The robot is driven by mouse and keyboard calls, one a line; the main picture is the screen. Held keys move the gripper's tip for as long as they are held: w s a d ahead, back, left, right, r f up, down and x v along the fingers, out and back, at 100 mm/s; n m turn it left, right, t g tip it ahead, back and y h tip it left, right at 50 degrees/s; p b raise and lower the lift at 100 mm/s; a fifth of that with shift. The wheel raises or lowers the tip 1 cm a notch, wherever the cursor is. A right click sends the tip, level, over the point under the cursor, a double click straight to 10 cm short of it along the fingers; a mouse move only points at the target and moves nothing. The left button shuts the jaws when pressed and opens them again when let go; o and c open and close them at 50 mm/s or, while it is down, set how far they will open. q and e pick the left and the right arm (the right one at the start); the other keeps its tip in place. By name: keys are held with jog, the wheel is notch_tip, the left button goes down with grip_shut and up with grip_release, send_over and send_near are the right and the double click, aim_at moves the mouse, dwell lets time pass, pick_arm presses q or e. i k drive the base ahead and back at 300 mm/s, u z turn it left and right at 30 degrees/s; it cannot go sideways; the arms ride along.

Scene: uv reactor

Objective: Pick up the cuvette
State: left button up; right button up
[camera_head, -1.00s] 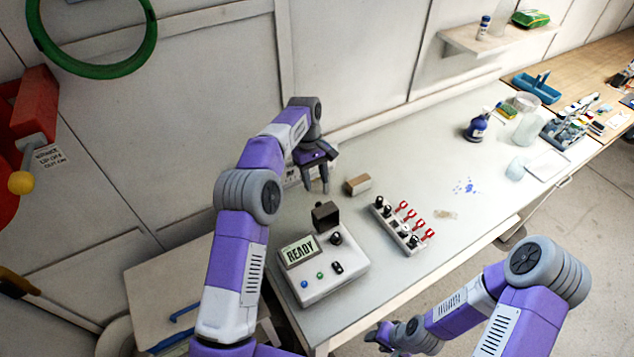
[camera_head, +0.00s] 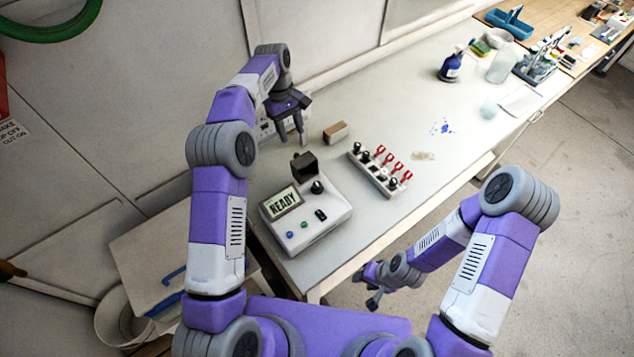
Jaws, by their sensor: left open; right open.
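A pale rack (camera_head: 379,171) on the bench holds small black-topped pieces and several red fork-shaped pieces. I cannot tell for sure which of them is the cuvette. The UV reactor (camera_head: 318,222) is a white box with a screen reading READY, a dark block standing at its back, and a black knob. My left gripper (camera_head: 291,139) is open and empty, pointing down behind the reactor, to the left of the rack and apart from it. My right gripper (camera_head: 364,289) is off the bench's front edge, low and away from the rack; it is open and looks empty.
A small brown-and-white box (camera_head: 336,132) stands between my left gripper and the rack. Blue specks (camera_head: 442,127) and a tan smear (camera_head: 423,156) lie right of the rack.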

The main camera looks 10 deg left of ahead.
aim_at(317, 185)
jog(key=k, duration=1.5)
